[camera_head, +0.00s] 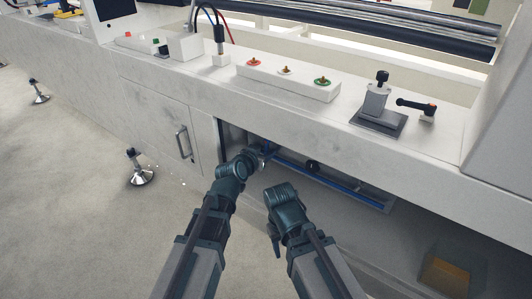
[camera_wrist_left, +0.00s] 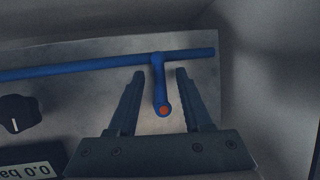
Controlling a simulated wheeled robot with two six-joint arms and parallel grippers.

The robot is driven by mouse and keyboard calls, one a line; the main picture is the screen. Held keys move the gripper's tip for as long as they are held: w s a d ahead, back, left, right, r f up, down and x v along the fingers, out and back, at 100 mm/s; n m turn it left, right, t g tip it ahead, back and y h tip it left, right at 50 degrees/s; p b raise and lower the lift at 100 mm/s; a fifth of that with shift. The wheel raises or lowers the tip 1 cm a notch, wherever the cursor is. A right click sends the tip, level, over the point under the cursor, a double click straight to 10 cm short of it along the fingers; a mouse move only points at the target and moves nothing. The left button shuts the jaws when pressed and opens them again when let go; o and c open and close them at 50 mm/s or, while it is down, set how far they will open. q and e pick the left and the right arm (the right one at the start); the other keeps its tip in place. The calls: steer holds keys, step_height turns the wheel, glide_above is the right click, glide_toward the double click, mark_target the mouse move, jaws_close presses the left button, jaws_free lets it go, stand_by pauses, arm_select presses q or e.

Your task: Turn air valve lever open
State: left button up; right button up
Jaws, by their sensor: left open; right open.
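The air valve lever (camera_wrist_left: 160,85) is a short blue bar with an orange-red end in the left wrist view. It stands crosswise to a blue pipe (camera_wrist_left: 90,69). My left gripper (camera_wrist_left: 160,73) is open, with one finger on each side of the lever and a gap on both sides. In the head view my left gripper (camera_head: 264,151) reaches into the recess under the counter, at the left end of the blue pipe (camera_head: 320,178); the lever is hardly distinguishable there. My right gripper (camera_head: 274,240) is open, low in front of the cabinet, away from the lever.
A black knob (camera_wrist_left: 19,113) and a display reading "0.0 ba" (camera_wrist_left: 30,170) sit left of the lever. The recess wall is close on the right. Above, the counter carries a button box (camera_head: 288,80) and a joystick (camera_head: 377,98). A cabinet door handle (camera_head: 183,142) is at left.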

arm_select(q)
jaws_close()
stand_by(0.4)
steer(key=n+g+h, duration=0.1)
steer(key=n+h, duration=0.1)
steer(key=s+d+r+n+g+h, duration=0.1)
steer(key=n, duration=0.2)
steer(key=d+n+g+h+p, duration=0.1)
steer(key=n+h, duration=0.1)
steer(key=n, duration=0.1)
steer(key=shift+s+r+g+h, duration=0.3)
steer(key=shift+r, duration=0.1)
steer(key=shift+s+d+r+n+h+b, duration=0.1)
steer(key=shift+r+n+h+b, duration=0.2)
steer(key=shift+n+h, duration=0.25)
steer(key=shift+w+d+r+n+h+b, duration=0.1)
steer(key=shift+r+n+h+b, duration=0.15)
steer(key=shift+n, duration=0.45)
steer(key=shift+s+r+n+h+b, duration=0.1)
steer(key=shift+r+n+h+b, duration=0.1)
steer(key=shift+n+h+b, duration=0.3)
steer(key=shift+r+n, duration=0.1)
steer(key=shift+n, duration=0.25)
